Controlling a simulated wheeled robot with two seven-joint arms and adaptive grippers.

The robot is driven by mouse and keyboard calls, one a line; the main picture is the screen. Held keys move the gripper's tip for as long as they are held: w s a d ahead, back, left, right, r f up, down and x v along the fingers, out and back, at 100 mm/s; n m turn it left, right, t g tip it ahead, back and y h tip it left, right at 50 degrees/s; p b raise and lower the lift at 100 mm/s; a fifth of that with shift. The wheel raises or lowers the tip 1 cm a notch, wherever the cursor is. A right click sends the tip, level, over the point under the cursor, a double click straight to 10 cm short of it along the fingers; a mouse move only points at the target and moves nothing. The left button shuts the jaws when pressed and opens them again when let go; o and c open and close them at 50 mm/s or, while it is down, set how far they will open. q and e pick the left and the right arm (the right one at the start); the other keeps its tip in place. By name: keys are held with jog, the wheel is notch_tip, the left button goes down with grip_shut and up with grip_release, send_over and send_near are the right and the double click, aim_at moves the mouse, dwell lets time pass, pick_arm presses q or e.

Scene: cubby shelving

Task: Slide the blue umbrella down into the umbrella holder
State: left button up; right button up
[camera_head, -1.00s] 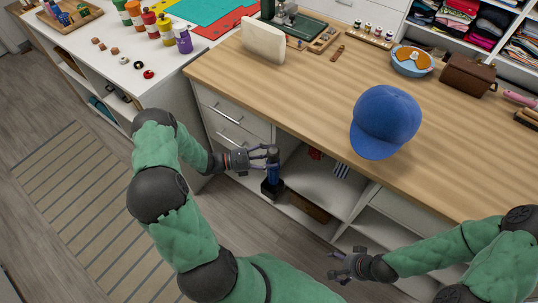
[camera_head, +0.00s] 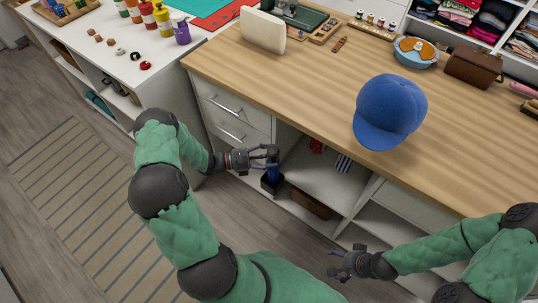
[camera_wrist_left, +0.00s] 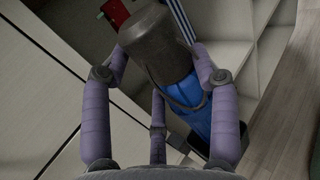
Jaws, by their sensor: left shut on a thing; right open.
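My left gripper (camera_head: 268,159) is shut around the upper part of the blue umbrella (camera_head: 272,174), in front of the open cubby. In the left wrist view the umbrella (camera_wrist_left: 181,88) has a grey top between my fingers and blue folded cloth below. The dark umbrella holder (camera_head: 271,188) stands below my left gripper, under the umbrella. Its dark rim (camera_wrist_left: 226,150) shows partly behind a finger in the left wrist view. The umbrella's lower end is hidden, so I cannot tell how deep it sits. My right gripper (camera_head: 335,262) is open and empty at lower right.
A wooden-topped counter (camera_head: 300,95) with a blue cap (camera_head: 390,110) stands above the cubbies. White drawers (camera_head: 228,118) are left of the cubby. A brown box (camera_head: 311,204) and a striped item (camera_head: 343,163) lie inside the shelving. A striped rug (camera_head: 70,210) covers the floor at left.

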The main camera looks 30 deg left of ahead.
pick_arm(q)
jog(key=o, duration=1.5)
jog(key=v, duration=1.2)
